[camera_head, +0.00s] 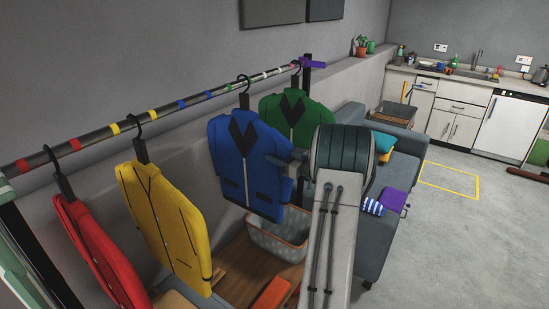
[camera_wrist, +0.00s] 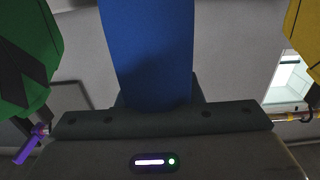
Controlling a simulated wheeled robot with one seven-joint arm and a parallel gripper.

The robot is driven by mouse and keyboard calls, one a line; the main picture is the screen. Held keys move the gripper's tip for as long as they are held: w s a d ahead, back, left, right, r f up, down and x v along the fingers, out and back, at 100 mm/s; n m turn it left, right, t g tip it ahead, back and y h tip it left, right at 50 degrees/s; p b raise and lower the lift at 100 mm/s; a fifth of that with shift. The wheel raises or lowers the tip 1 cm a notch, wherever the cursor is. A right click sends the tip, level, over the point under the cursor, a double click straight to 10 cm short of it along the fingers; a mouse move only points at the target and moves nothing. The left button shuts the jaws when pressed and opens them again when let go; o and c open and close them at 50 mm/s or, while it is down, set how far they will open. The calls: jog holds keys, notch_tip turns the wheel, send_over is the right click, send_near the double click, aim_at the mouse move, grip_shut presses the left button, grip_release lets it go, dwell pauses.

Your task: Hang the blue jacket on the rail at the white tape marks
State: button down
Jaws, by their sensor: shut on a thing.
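The blue jacket (camera_head: 235,165) is upright on a dark hanger, between the yellow and green jackets. My gripper (camera_head: 292,162) is shut on the blue jacket at its right side; the fingers are mostly hidden by my arm. In the wrist view the blue jacket (camera_wrist: 150,50) rises just beyond my gripper (camera_wrist: 160,115). The hanger hook overlaps the rail (camera_head: 205,98) in the head view; I cannot tell whether the rail bears its weight. White tape marks (camera_head: 262,75) show on the rail to the right of the hook.
The green jacket (camera_head: 297,118) hangs close on the right, and the yellow jacket (camera_head: 165,220) and red jacket (camera_head: 100,250) on the left. A purple clamp (camera_head: 312,64) is at the rail's far end. A basket (camera_head: 275,240) and a grey sofa (camera_head: 385,210) stand below and beside.

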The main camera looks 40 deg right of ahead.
jog(key=w+d+p, duration=0.3)
jog(key=w+d, duration=0.2)
jog(key=d, duration=0.8)
jog(key=shift+d+r, duration=0.15)
jog(key=shift+d, duration=0.1)
dwell(1.1)
jog(key=shift+f, duration=0.3)
jog(key=c, duration=0.9)
grip_release()
jog(key=b+v, duration=0.4)
jog(key=v, duration=0.9)
jog(key=shift+s+d, duration=0.1)
jog(key=shift+s, duration=0.3)
